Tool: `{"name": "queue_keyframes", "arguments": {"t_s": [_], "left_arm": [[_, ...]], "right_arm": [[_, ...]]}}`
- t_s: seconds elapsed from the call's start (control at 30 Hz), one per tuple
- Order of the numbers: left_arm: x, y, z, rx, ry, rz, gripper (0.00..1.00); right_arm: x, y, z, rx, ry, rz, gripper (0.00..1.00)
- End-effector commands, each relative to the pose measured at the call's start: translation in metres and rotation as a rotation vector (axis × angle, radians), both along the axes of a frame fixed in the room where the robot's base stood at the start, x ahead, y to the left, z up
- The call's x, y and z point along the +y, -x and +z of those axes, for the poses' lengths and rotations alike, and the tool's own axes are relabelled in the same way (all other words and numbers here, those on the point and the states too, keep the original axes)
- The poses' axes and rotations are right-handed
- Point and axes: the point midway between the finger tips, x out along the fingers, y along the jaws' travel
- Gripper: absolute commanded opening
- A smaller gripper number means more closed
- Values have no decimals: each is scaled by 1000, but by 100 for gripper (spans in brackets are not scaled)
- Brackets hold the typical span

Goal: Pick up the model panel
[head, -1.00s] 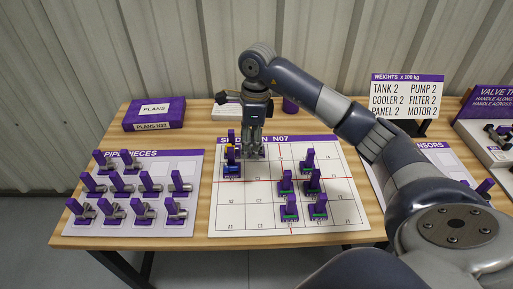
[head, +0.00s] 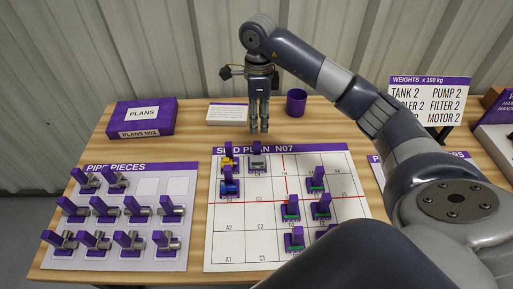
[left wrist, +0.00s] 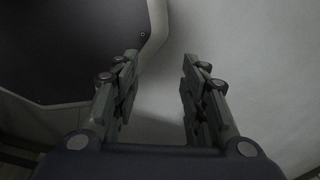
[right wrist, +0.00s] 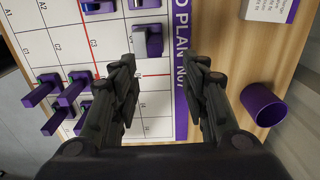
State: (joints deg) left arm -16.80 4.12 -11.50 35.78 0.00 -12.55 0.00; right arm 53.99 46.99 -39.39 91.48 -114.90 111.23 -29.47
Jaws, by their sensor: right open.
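My right gripper (head: 259,128) is open and empty, pointing down behind the far edge of the skid plan board (head: 245,250). In the right wrist view the fingers (right wrist: 164,70) are spread, with nothing between them. A grey piece with a purple handle (head: 257,163) stands on the board's far row, apart from the fingers; it also shows in the right wrist view (right wrist: 148,40). Beside it are a yellow piece (head: 228,163) and a blue piece (head: 230,187). I cannot tell which piece is the model panel. My left gripper (left wrist: 160,90) is open and empty, seen only in its wrist view.
Several green-based purple pieces (head: 290,208) stand on the board's right half. The pipe pieces board (head: 150,180) is at left. A purple plans box (head: 142,117), a white card (head: 227,114) and a purple cup (head: 296,102) are behind. A weights sign (head: 430,90) stands back right.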

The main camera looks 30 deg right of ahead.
Motion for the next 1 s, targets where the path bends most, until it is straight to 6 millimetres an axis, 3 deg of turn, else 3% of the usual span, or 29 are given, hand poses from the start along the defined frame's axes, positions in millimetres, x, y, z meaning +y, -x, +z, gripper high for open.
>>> {"name": "queue_keyframes", "arguments": {"t_s": [0.23, 0.53, 0.83, 1.0], "left_arm": [[1, -1, 8, -1, -1, -2, 40], [15, 25, 13, 38, -20, -4, 40], [9, 5, 32, 8, -10, -2, 40], [3, -2, 34, -4, -3, 0, 40]], "right_arm": [[1, 2, -32, 6, -1, 0, 42], [2, 2, -59, 2, 0, 0, 42], [8, 5, -98, 4, -1, -1, 42], [7, 4, -108, 1, -1, 1, 42]]}}
